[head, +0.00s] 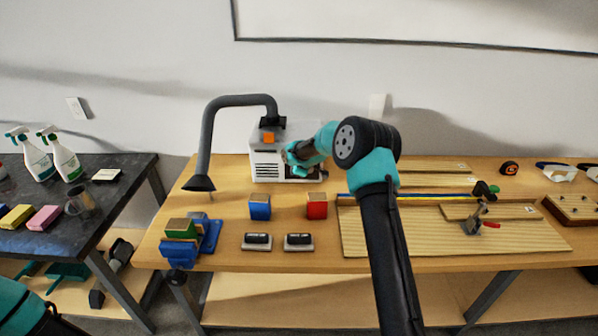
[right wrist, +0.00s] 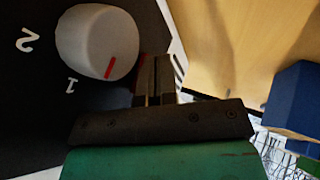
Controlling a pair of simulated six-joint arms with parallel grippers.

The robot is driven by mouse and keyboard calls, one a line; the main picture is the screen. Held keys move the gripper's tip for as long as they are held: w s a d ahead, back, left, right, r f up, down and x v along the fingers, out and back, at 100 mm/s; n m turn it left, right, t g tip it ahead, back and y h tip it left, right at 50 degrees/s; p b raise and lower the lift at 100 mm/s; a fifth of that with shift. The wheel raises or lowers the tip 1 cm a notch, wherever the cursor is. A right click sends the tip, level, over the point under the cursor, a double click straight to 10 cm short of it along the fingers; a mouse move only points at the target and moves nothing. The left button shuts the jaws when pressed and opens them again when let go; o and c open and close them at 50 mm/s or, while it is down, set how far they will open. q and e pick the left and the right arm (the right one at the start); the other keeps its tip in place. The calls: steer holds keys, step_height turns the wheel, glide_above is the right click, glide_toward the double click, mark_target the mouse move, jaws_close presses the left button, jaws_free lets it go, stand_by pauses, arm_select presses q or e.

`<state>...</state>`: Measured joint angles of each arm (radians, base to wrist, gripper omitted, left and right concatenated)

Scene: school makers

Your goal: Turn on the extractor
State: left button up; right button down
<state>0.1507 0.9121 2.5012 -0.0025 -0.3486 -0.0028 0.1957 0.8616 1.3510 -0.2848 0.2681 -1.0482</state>
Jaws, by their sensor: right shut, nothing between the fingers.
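The extractor is a white box (head: 265,167) with side vents, an orange part on top and a grey hose arm (head: 207,130) ending in a black hood at the left. My right gripper (head: 288,157) is at its front, partly hiding the panel. In the right wrist view, a white round knob (right wrist: 92,42) with a red line sits on a black panel marked 1 and 2. The red line points between the 1 and my gripper (right wrist: 157,72), not at either visible number. My gripper is shut and empty, close beside the knob; I cannot tell if they touch.
A blue block (head: 260,207) and a red block (head: 317,206) stand in front of the extractor. A blue vise (head: 205,235) is at the table's left front. Wooden boards (head: 480,239) lie to the right. A dark table (head: 110,200) with spray bottles stands at the left.

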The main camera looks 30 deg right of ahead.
steer(key=shift+r, duration=0.2)
steer(key=shift+r, duration=0.6)
arm_select(q)
steer(key=shift+w+d, duration=0.4)
steer(key=shift+d, duration=0.25)
arm_select(e)
steer(key=s+a+r, duration=0.1)
steer(key=s+r, duration=0.6)
steer(key=s, duration=0.3)
steer(key=shift+s+a, duration=0.15)
steer(key=shift+a, duration=0.1)
steer(key=shift+r, duration=0.1)
